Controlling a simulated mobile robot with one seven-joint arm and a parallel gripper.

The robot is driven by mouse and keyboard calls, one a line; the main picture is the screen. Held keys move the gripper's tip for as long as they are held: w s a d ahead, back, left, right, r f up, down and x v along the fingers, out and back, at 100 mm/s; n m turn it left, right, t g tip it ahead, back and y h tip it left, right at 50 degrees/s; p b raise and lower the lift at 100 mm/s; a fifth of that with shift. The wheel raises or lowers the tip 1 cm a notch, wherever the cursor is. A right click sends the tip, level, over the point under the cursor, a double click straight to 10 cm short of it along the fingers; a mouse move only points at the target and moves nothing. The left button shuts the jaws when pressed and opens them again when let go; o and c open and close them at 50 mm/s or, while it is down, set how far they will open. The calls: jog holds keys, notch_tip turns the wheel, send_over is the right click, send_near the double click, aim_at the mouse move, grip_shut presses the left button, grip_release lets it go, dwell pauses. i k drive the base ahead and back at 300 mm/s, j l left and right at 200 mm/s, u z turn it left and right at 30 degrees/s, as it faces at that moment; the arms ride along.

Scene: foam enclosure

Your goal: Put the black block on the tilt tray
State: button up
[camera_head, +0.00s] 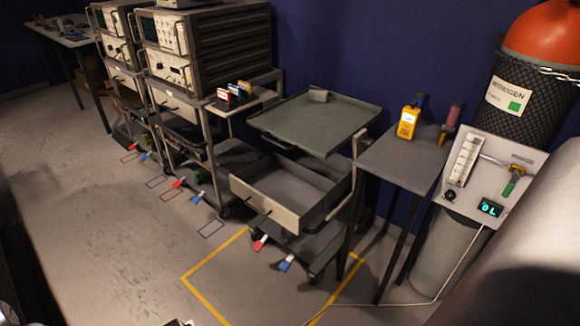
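The tilt tray is most likely the grey-green flat tray (345,108) with a low rim on top of a cart right of centre. It looks tilted. I cannot make out a black block for certain. A small dark thing (420,98) stands behind a yellow handheld meter (408,122) on the small grey side table (395,165), but its shape is unclear. My gripper is not clearly in view.
An open drawer (262,203) juts from the cart below the tray. Yellow floor tape (205,298) marks the area before it. Instrument carts (160,75) stand at left. A gas cylinder (525,95) with a panel (492,178) stands at right. The left floor is clear.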

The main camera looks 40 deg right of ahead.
aim_at(350, 111)
jog(key=z, duration=2.3)
